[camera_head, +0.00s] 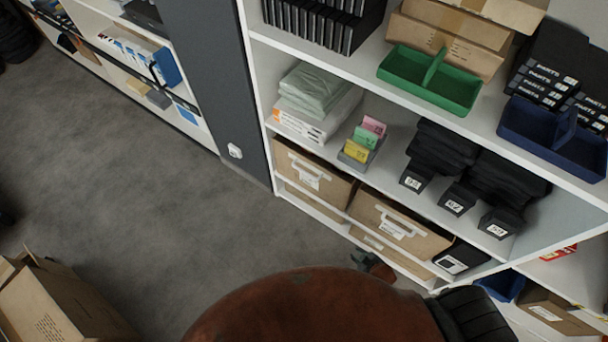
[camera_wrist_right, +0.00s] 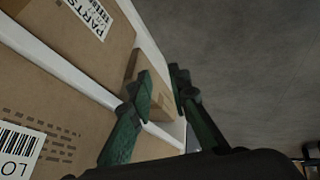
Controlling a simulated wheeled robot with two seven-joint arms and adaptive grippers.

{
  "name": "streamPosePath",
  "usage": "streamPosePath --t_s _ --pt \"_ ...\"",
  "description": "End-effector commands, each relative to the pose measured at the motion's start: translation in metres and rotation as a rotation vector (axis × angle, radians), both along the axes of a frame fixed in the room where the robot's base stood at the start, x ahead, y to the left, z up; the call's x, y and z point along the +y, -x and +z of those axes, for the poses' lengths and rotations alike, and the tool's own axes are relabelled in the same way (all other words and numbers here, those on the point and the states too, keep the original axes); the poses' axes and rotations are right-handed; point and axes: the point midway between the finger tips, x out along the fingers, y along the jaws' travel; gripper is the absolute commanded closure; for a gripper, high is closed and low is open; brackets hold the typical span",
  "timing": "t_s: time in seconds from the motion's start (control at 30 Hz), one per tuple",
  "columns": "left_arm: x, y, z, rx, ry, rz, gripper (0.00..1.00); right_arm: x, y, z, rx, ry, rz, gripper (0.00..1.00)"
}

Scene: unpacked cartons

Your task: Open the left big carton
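Two big brown cartons with white labels stand side by side on a low shelf in the head view: the left one (camera_head: 293,165) and the right one (camera_head: 375,213). Both fronts look closed. My right gripper (camera_head: 372,262) is small and partly hidden, near the front of the lowest shelf. In the right wrist view, its dark green fingers (camera_wrist_right: 167,80) are apart. A brown carton piece (camera_wrist_right: 160,103) shows behind and between the fingers; contact cannot be told. Labelled carton faces (camera_wrist_right: 75,75) fill the left there. My left gripper is out of view.
Another brown carton (camera_head: 60,302) with raised flaps stands on the floor at lower left. The white shelf (camera_head: 285,50) holds a green tray (camera_head: 450,92), a blue tray (camera_head: 550,140) and dark goods. The grey floor (camera_head: 120,160) between is clear.

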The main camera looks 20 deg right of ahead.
Motion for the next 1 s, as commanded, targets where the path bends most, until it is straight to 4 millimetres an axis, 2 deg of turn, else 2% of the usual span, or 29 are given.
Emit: streamPosePath --t_s 0.03,0.1,0.2,0.3,0.4,0.5,0.6,0.8,1.0 --pt "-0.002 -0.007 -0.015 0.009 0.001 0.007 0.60 0.009 -0.049 0.008 -0.093 0.023 0.073 0.83" --pt "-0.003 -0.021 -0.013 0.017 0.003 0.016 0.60 0.024 -0.108 0.045 -0.220 0.060 0.168 0.83" --pt "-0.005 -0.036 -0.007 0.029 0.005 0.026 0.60 0.047 -0.171 0.102 -0.387 0.116 0.285 0.83" --pt "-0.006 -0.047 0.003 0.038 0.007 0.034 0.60 0.069 -0.209 0.155 -0.520 0.161 0.370 0.83" --pt "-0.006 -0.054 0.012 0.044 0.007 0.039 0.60 0.085 -0.230 0.195 -0.617 0.197 0.428 0.83" --pt "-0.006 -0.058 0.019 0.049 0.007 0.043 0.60 0.096 -0.240 0.223 -0.683 0.223 0.465 0.83" --pt "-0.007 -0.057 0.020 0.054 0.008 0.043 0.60 0.103 -0.250 0.241 -0.733 0.247 0.493 0.83" --pt "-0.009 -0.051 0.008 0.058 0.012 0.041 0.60 0.110 -0.264 0.255 -0.814 0.282 0.533 0.83" --pt "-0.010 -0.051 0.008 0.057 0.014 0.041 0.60 0.112 -0.268 0.256 -0.827 0.288 0.539 0.83"
